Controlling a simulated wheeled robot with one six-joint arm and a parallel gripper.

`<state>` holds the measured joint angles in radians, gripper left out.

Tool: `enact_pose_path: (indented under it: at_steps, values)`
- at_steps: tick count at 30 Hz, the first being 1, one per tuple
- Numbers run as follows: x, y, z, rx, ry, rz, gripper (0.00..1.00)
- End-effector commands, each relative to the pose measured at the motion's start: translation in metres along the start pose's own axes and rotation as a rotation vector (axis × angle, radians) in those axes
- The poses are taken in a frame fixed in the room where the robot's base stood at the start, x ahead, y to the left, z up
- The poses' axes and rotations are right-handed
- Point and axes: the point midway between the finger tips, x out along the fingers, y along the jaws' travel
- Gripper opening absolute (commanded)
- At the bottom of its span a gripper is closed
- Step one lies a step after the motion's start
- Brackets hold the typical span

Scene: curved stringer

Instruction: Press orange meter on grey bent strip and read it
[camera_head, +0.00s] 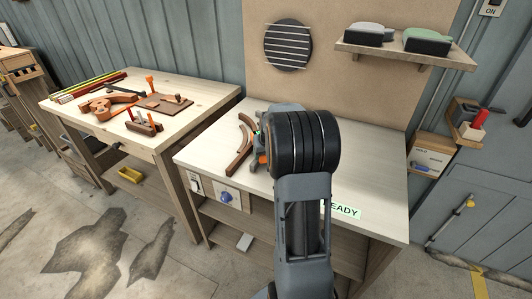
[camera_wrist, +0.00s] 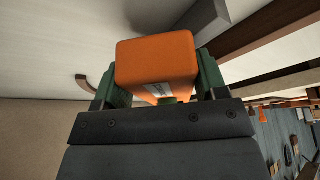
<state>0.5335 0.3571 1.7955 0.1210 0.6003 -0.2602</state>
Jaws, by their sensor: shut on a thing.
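The orange meter (camera_wrist: 157,60) is a rounded orange box, held between the green fingers of my gripper (camera_wrist: 160,80) in the wrist view. A small pale label shows on its near face. In the head view only a bit of orange (camera_head: 262,159) shows beside my arm, which hides most of the gripper. A brown curved piece (camera_head: 241,150) lies on the pale bench just left of the gripper. A grey block-like part (camera_wrist: 205,18) shows beyond the meter in the wrist view. I cannot tell whether it is the grey bent strip, or whether the meter touches anything.
The pale bench (camera_head: 370,170) is clear to the right of my arm, near a partly hidden green-lettered sign (camera_head: 346,211). A second bench (camera_head: 205,95) at left holds wooden tools. A shelf (camera_head: 405,50) with two cases hangs above.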

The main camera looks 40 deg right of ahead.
Motion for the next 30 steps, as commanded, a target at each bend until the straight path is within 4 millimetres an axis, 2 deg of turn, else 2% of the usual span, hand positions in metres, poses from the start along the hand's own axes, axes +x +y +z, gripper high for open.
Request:
enact_pose_path:
  at_steps: [8,30]
  values:
    - [-0.009,0.0,-0.003,0.0,-0.002,0.0,0.42]
    - [-0.064,0.0,-0.027,0.0,0.002,0.0,0.42]
